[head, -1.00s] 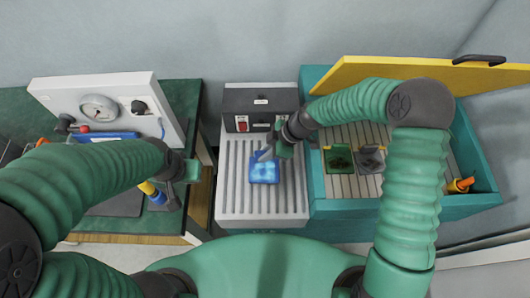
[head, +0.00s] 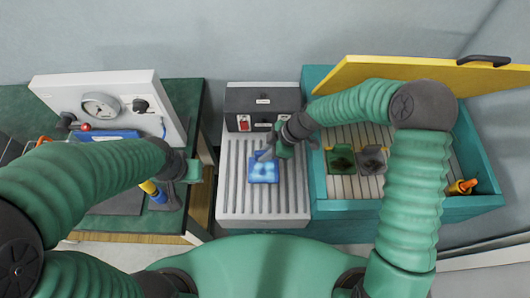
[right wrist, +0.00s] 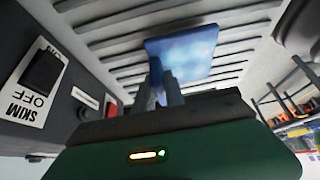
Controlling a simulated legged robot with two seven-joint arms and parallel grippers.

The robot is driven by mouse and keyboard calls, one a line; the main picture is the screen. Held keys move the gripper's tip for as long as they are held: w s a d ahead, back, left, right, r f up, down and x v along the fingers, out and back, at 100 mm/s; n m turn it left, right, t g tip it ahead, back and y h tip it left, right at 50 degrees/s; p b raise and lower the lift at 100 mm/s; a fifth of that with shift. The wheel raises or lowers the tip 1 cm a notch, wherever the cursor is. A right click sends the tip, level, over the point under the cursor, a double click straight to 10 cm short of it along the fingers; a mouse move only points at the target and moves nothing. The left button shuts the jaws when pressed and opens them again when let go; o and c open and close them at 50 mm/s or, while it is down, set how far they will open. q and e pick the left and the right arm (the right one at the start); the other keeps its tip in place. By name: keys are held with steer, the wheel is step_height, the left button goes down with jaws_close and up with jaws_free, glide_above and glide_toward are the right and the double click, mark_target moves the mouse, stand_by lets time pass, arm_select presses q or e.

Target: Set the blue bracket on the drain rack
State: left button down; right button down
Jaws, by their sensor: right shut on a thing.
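The blue bracket (head: 264,172), with a pale mottled plate face, is over the middle of the grey ribbed drain rack (head: 236,195). My right gripper (head: 267,154) is shut on the bracket's far edge. The right wrist view also shows the bracket (right wrist: 188,52) between the finger ends (right wrist: 160,88), with the rack's ribs (right wrist: 110,38) close behind it. I cannot tell whether its underside touches the ribs. My left gripper (head: 190,172) is at the right edge of the green bench, away from the bracket. Its fingers are too unclear to tell open from shut.
A dark control box (head: 262,104) with a red switch stands at the rack's back. To the right is a teal tank (head: 330,208) with a raised yellow lid (head: 420,74), holding a green bracket (head: 341,158) and a grey one (head: 373,160). A gauge panel (head: 110,105) stands left.

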steer(key=shift+f+b, duration=0.5)
steer(key=shift+f, duration=0.05)
stand_by(0.4)
steer(key=c, duration=1.3)
jaws_free()
step_height(320, 180, up, 6)
steer(key=p, duration=0.4)
steer(key=shift+d, duration=0.1)
steer(key=s+d+r+m+t+h, duration=0.1)
steer(key=s+d+r+m+h, duration=0.1)
steer(key=d+m, duration=0.4)
steer(key=s+d+r+m+h, duration=0.2)
steer(key=s+d+r+m, duration=0.2)
steer(key=s+d+m, duration=0.2)
steer(key=s+d+r+m+t+h, duration=0.1)
steer(key=s+d+r+m+h, duration=0.1)
steer(key=d+m, duration=0.4)
steer(key=shift+s+d+r+t, duration=0.1)
steer(key=shift+s+d+r, duration=0.15)
steer(key=shift+s, duration=0.2)
steer(key=shift+s+d+r+t, duration=0.1)
steer(key=shift+s+d+r, duration=0.15)
steer(key=shift+s, duration=0.25)
steer(key=shift+s+d+r+t, duration=0.15)
steer(key=shift+s+d, duration=0.15)
steer(key=shift+s, duration=0.15)
